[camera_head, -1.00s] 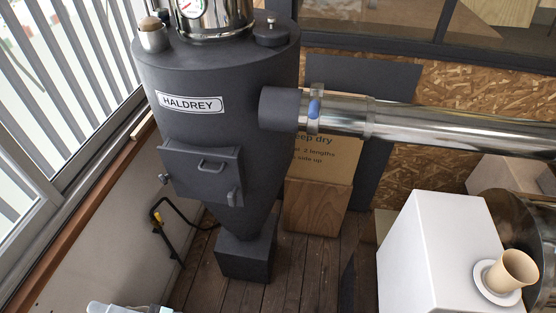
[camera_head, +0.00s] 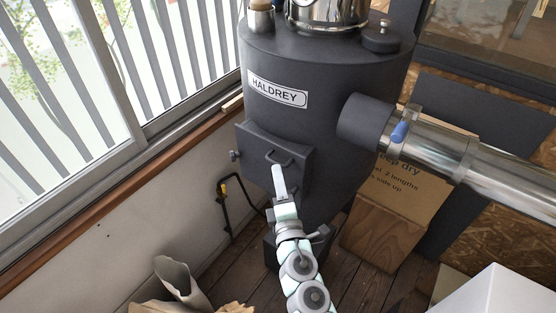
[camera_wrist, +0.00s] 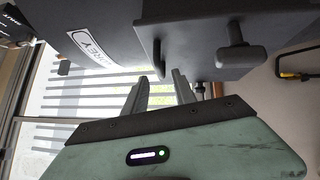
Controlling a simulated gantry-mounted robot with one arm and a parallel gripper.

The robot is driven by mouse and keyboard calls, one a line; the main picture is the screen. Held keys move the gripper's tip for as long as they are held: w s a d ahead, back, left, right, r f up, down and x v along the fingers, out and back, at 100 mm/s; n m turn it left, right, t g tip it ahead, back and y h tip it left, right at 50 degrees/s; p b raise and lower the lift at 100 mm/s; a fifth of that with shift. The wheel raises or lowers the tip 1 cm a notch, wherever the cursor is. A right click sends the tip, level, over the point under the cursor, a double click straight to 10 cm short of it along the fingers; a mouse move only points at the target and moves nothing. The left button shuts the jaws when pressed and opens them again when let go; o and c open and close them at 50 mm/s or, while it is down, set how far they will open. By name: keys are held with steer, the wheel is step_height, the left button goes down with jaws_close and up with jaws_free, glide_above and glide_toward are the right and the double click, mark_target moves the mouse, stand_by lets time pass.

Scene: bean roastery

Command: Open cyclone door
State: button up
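The cyclone (camera_head: 330,85) is a dark grey drum labelled HALDREY. Its square door (camera_head: 255,148) looks shut against the body in the head view, with a dark U-shaped handle (camera_head: 280,158) on its face. A small knob (camera_head: 235,155) sticks out at the door's left edge. My gripper (camera_head: 278,172) is in front of the door, just below the handle in the picture. The wrist view shows its two fingers (camera_wrist: 160,92) apart with nothing between them. The door's dark plate (camera_wrist: 190,35) is close above them there, with a T-shaped dark piece (camera_wrist: 235,55) beside them.
A metal pipe (camera_head: 430,145) with a blue-handled valve runs right from the cyclone. A cardboard box (camera_head: 405,190) stands behind it. A yellow and black object (camera_head: 225,195) is at the wall below the window. Paper sacks (camera_head: 180,285) lie at the lower left.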

mark_target(274, 161)
steer(key=shift+w+a+r+p, duration=0.1)
steer(key=shift+w+a+p, duration=0.1)
steer(key=shift+w, duration=0.75)
steer(key=shift+w+a+r+p, duration=0.1)
steer(key=shift+w+r+p, duration=0.05)
steer(key=shift+w, duration=0.75)
steer(key=shift+w+a+r+p, duration=0.1)
steer(key=shift+w+a+p, duration=0.1)
steer(key=shift+w, duration=0.75)
jaws_close()
